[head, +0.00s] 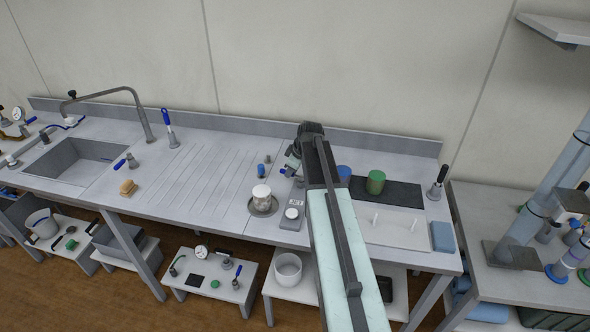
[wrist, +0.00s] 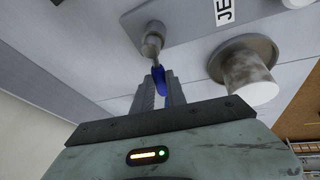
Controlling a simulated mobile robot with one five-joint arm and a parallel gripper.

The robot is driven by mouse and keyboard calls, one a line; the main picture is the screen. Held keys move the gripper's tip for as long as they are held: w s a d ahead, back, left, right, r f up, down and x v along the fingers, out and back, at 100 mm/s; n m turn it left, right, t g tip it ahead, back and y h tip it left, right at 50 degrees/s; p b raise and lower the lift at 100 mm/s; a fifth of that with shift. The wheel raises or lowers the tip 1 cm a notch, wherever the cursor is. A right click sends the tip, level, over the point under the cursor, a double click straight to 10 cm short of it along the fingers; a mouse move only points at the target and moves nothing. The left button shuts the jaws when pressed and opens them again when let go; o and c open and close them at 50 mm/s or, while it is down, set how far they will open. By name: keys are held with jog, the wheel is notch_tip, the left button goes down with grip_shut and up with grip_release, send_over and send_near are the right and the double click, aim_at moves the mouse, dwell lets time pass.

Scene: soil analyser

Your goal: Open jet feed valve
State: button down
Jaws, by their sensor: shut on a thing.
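The jet feed valve has a blue lever handle (wrist: 159,78) on a grey metal stem (wrist: 152,42), rising from a grey plate (wrist: 190,25). A white label on the plate shows the letters "JE", the rest cut off by the frame. My gripper (wrist: 160,90) is shut on the blue handle, with one finger on each side. In the head view, my gripper (head: 293,167) is over the rear of the same plate (head: 289,224). The blue handle (head: 282,171) shows just left of it. My arm hides part of the valve.
A whitish cup (head: 261,191) on a round dish stands just left of the plate. It also shows in the wrist view (wrist: 250,82). A green cylinder (head: 376,181) stands right of my arm.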

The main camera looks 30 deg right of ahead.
jog(key=shift+s+d, duration=0.1)
jog(key=c, duration=1.5)
grip_release()
jog(key=shift+o, duration=0.8)
jog(key=p+v, duration=0.7)
jog(key=shift+r, duration=0.4)
